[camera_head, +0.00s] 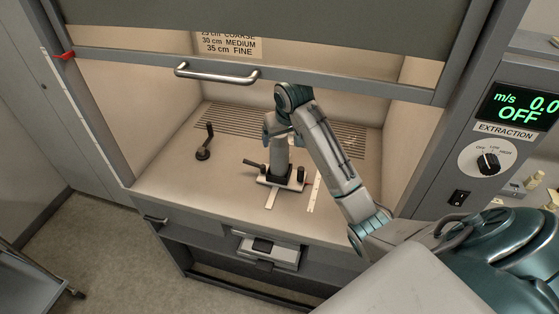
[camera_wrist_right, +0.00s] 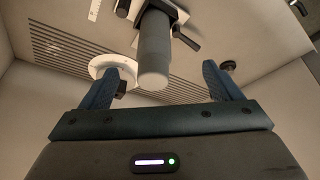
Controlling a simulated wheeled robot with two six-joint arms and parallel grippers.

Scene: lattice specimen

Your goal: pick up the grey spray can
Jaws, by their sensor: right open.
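The grey spray can (camera_head: 279,158) stands on a small base plate (camera_head: 268,181) with black parts, inside the fume hood. In the right wrist view the can (camera_wrist_right: 154,52) is a plain grey cylinder, its near end towards the camera. My right gripper (camera_head: 280,134) is at the upper part of the can, reaching in under the raised sash. In the wrist view its two blue fingers (camera_wrist_right: 165,74) are apart, one on each side of the can's near end, with gaps between. The can's lower end is partly hidden by the base's dark parts. My left gripper is not in view.
A black lever (camera_head: 206,143) stands on the hood floor to the left. A slotted grille (camera_head: 230,119) runs along the back. A white ring-shaped thing (camera_wrist_right: 98,67) lies behind one finger. The sash handle (camera_head: 217,75) hangs above the opening. A white strip (camera_head: 314,190) lies right of the base.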

